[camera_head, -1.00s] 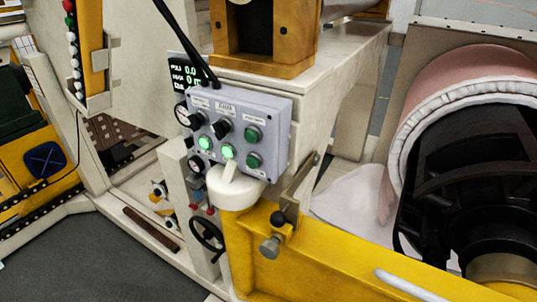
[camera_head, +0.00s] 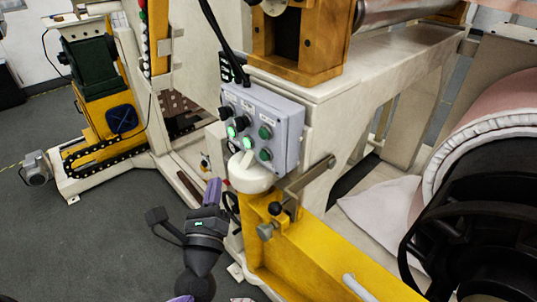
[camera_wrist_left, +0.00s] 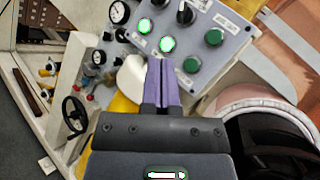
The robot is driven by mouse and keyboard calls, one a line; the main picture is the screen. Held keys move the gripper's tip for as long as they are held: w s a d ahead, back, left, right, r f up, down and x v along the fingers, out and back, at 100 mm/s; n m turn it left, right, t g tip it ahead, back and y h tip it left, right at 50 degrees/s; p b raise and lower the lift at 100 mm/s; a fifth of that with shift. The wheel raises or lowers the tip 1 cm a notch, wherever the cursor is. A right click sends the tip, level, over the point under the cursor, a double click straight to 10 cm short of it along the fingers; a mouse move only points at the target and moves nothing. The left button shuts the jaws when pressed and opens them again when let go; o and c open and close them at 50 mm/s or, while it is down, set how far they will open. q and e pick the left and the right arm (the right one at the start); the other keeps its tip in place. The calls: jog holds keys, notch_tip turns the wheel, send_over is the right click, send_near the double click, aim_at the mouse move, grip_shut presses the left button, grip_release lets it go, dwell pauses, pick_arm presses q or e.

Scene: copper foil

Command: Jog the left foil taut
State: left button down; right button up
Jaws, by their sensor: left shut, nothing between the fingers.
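A grey control box (camera_head: 284,113) with knobs and green buttons is mounted on the machine frame in the head view. Two of its buttons glow green, and one lit button (camera_wrist_left: 167,44) shows just beyond my fingertips in the left wrist view. My left gripper (camera_head: 212,190) is below and left of the box, with its purple fingers pointing up. In the left wrist view the fingers (camera_wrist_left: 162,66) are shut together and empty. I cannot tell whether they touch the box. Copper-coloured foil (camera_wrist_left: 291,40) shows at the right of the wrist view.
A yellow beam (camera_head: 330,258) with a clamp lever and a white cap (camera_head: 250,172) stand right below the box. A large black roll hub (camera_head: 480,220) is at the right. A handwheel (camera_wrist_left: 75,113) is left of the fingers. Grey floor is open at the left.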

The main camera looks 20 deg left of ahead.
aim_at(264, 156)
pick_arm(q)
jog(key=shift+a, duration=0.1)
jog(key=w+d, duration=0.1)
jog(key=w, duration=0.1)
jog(key=w+d, duration=0.1)
jog(key=w, duration=0.2)
jog(key=w+d, duration=0.1)
jog(key=w, duration=0.2)
jog(key=shift+w+d+f+b, duration=0.1)
jog(key=shift+d+b, duration=0.15)
jog(key=shift+b, duration=0.05)
dwell(0.4)
dwell(1.2)
